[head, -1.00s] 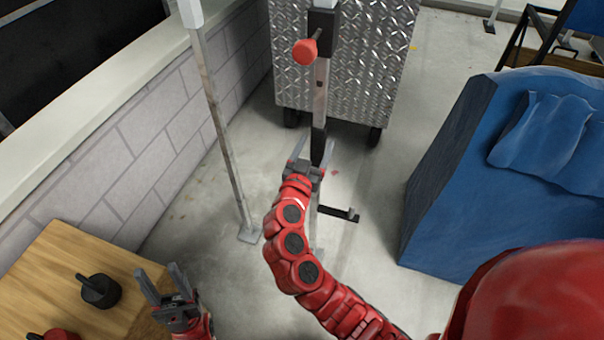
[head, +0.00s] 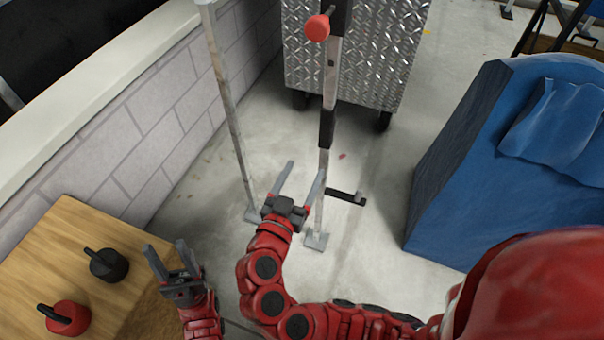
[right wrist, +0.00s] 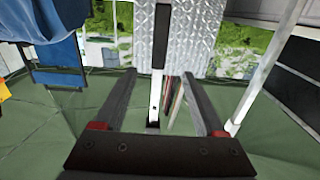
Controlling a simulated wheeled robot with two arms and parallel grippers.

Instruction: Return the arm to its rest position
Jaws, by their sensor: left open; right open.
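My right gripper (head: 299,184) is open and empty, low in the middle of the head view, with its arm coming in from the lower right. Its fingers lie near the upright metal post (head: 326,160), which has a red knob (head: 316,28) near its top. In the right wrist view the open fingers (right wrist: 160,105) point forward, and the post (right wrist: 158,70) shows between them in the picture; I cannot tell the depth gap. My left gripper (head: 168,262) is open and empty at the lower left, beside the wooden table.
A wooden table (head: 60,235) at the left bears a black-handled weight (head: 108,264) and a red one (head: 65,317). A second thin pole (head: 228,110) stands by the block wall. A diamond-plate cabinet (head: 375,60) is behind. A blue-covered block (head: 450,170) stands at the right.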

